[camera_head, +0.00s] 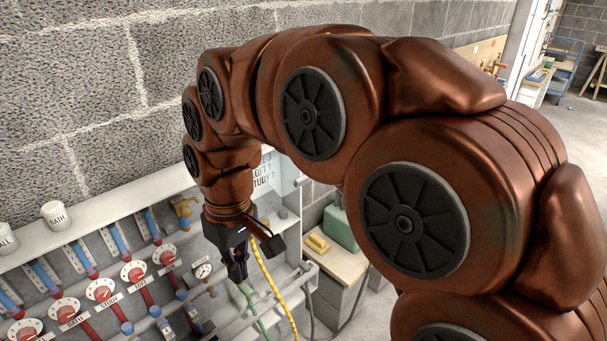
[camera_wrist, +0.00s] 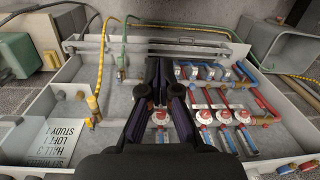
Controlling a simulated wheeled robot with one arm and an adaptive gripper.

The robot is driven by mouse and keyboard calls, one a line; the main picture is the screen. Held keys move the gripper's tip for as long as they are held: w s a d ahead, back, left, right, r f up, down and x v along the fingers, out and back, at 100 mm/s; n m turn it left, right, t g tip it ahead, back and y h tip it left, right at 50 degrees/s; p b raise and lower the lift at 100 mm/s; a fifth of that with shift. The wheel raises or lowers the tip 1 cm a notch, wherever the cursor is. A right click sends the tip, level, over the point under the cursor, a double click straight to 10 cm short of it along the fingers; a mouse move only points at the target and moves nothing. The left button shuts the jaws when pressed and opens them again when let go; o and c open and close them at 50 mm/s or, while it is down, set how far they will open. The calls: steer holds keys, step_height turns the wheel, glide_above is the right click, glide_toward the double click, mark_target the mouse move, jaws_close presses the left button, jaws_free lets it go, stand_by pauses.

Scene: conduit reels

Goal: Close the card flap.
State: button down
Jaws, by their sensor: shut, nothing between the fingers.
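A white card with black lettering (camera_head: 263,172), readable in part as "LOFT 1" and "STUDY 1", stands at the right end of the panel box in the head view, partly hidden by my arm. In the wrist view the card (camera_wrist: 47,141) lies at the lower left and also reads "HALL 3". I cannot tell which part is the flap's hinge. My gripper (camera_head: 238,273) points down over the right part of the panel, below and left of the card in the head view. In the wrist view my gripper (camera_wrist: 158,68) is shut and empty, apart from the card.
Red dials (camera_head: 134,271) and blue-topped tubes (camera_head: 118,238) line the panel left of my gripper. A yellow hose (camera_head: 265,270) and a green hose (camera_head: 250,302) run close beside it. A green box (camera_head: 340,228) stands on a bench to the right. White cups (camera_head: 55,214) stand on the ledge.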

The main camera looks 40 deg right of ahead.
steer(key=w+d+r+t+b, duration=0.1)
steer(key=w+d+r, duration=0.2)
steer(key=w+d, duration=0.4)
step_height(320, 180, up, 5)
steer(key=m+t+b, duration=0.1)
steer(key=t+b, duration=0.2)
steer(key=b, duration=0.1)
glide_above(304, 178)
steer(key=s, duration=0.5)
steer(key=shift+h, duration=0.4)
steer(key=p+x, duration=0.2)
steer(key=x, duration=1.2)
